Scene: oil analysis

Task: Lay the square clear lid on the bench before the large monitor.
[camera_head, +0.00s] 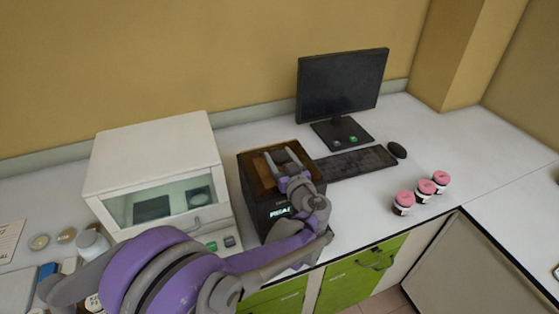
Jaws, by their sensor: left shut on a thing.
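My left gripper (282,160) is over the top of a black box-shaped device (262,208) with a lit display on its front. It is shut on the square clear lid, which is hard to make out against the brown top of the device. I cannot tell whether the lid is resting on the device or raised from it. The large monitor (343,85) stands at the back of the white bench (430,125), to the right of the device. My right gripper is out of view.
A black keyboard (357,162) and mouse (397,150) lie before the monitor. Three pink-capped jars (426,187) stand to the right. A white cabinet (155,165) with a clear window stands left of the device. Small dishes and bottles crowd the far left. Bench right of the monitor is clear.

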